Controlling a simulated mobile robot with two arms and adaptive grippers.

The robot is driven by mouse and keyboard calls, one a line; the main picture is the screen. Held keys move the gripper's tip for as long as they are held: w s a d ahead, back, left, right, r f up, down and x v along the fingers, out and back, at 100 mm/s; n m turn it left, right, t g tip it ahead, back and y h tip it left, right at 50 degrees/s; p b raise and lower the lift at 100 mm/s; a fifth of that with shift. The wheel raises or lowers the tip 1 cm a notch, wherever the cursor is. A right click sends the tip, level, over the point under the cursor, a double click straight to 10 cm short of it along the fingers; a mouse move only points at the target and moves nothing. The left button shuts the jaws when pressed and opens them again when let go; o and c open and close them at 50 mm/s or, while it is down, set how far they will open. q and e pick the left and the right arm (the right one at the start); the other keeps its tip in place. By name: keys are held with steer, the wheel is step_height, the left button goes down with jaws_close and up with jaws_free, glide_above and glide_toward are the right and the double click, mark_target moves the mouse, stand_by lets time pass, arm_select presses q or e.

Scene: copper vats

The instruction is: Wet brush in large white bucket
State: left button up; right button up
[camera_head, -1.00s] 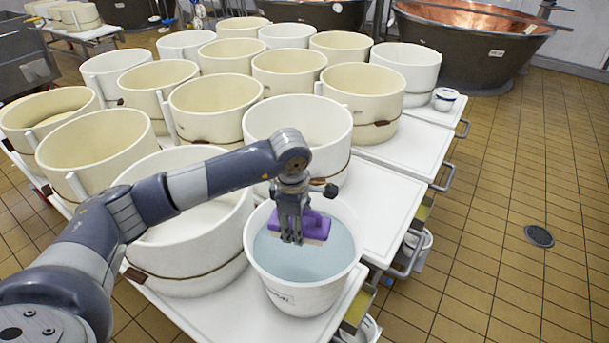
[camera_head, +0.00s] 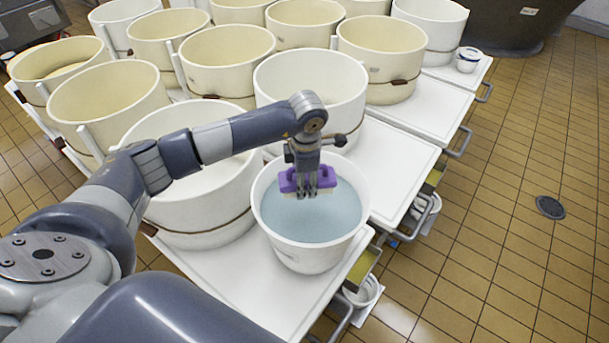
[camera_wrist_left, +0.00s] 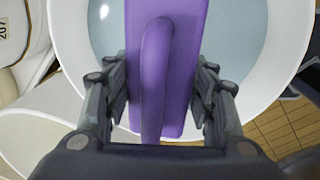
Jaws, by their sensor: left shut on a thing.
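The large white bucket (camera_head: 311,257) stands on a white cart top near the front and holds blue-grey liquid (camera_head: 335,217). My left gripper (camera_head: 306,194) is shut on the purple brush (camera_head: 325,177) and holds it inside the bucket's mouth, near the back of the opening. Pale bristles show under the purple body. Whether the bristles touch the liquid I cannot tell. In the left wrist view the purple brush handle (camera_wrist_left: 157,75) lies between both fingers, with the bucket rim (camera_wrist_left: 283,60) around it. My right gripper is not in view.
Several cream round moulds (camera_head: 310,95) stand close together on white carts behind and left of the bucket. A small white tub (camera_head: 467,60) sits at the far right cart edge. Cart handles (camera_head: 459,142) stick out on the right. The tiled floor on the right is clear, with a drain (camera_head: 550,207).

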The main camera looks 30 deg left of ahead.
arm_select(q)
step_height(320, 180, down, 5)
steer(key=shift+r+b, duration=0.2)
steer(key=shift+b, duration=1.05)
step_height(320, 180, down, 6)
steer(key=b, duration=0.5)
steer(key=shift+f, duration=0.25)
stand_by(0.4)
step_height(320, 180, up, 15)
steer(key=p, duration=0.8)
steer(key=shift+f+p, duration=0.15)
steer(key=shift+p, duration=0.2)
steer(key=shift+r, duration=0.5)
